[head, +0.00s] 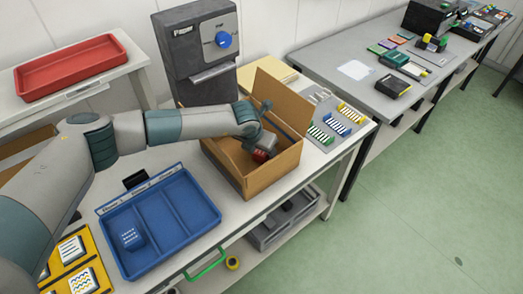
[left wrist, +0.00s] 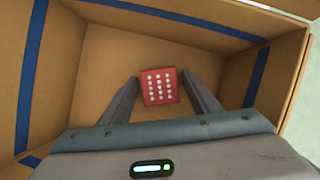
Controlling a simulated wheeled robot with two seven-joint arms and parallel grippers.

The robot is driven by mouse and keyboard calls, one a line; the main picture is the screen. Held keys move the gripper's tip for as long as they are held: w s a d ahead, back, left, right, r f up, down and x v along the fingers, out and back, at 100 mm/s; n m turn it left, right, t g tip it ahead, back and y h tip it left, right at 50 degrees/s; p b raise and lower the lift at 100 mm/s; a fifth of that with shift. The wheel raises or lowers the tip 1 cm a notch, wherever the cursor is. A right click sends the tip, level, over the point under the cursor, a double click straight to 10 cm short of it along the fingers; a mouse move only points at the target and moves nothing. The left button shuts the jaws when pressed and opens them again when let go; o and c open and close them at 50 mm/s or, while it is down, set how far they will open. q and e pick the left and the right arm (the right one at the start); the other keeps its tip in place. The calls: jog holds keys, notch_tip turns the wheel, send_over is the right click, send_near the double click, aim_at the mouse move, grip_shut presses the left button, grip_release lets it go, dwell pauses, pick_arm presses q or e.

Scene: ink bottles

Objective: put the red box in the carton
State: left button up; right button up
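The red box (left wrist: 160,87), with rows of white dots on its face, is inside the carton (left wrist: 95,60). My left gripper (left wrist: 160,76) reaches down into the carton with one finger on each side of the box. A narrow gap shows beside the box, so the fingers look open around it. In the head view, the red box (head: 260,156) shows just below my left gripper (head: 256,144), within the walls of the open carton (head: 272,172). Whether the box rests fully on the carton's floor is hard to tell. My right gripper is not in view.
A blue divided tray (head: 180,205) stands left of the carton on the white table. A grey machine (head: 200,50) stands behind it. Colored racks (head: 335,125) lie to the right. A raised carton flap (head: 283,98) stands close to my left gripper.

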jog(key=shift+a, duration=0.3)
pick_arm(q)
jog(key=shift+r, duration=0.15)
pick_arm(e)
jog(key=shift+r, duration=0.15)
pick_arm(q)
jog(key=shift+r, duration=0.1)
jog(key=b+v, duration=0.3)
jog(key=v, duration=0.9)
jog(key=shift+b, duration=0.3)
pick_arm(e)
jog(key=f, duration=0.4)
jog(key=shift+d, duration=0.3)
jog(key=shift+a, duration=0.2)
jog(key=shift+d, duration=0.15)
